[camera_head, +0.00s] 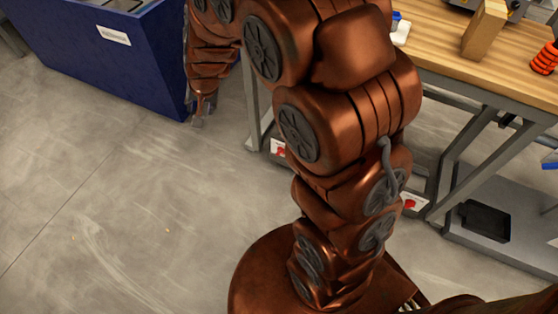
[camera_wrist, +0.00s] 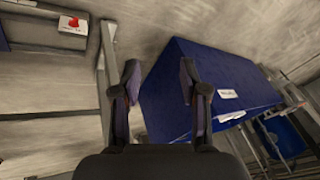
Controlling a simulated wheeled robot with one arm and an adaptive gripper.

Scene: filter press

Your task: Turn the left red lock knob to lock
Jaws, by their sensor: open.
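The left red lock knob (camera_head: 278,150) sits on a white plate low under the workbench, partly hidden by my arm in the head view. A second red knob (camera_head: 409,204) on a white plate is further right, beside my arm. In the wrist view one red knob (camera_wrist: 73,22) on a white plate is at the upper left; I cannot tell which of the two it is. My gripper (camera_wrist: 160,82) is open with nothing between its fingers, apart from the knobs. In the head view my gripper (camera_head: 198,113) hangs left of the workbench, near the blue cabinet.
A blue cabinet (camera_head: 105,55) with a white label stands at the upper left. The workbench (camera_head: 500,75) has a wooden top and grey legs; a wooden block (camera_head: 484,30) and a red coil (camera_head: 545,58) are on it. The concrete floor at left is clear.

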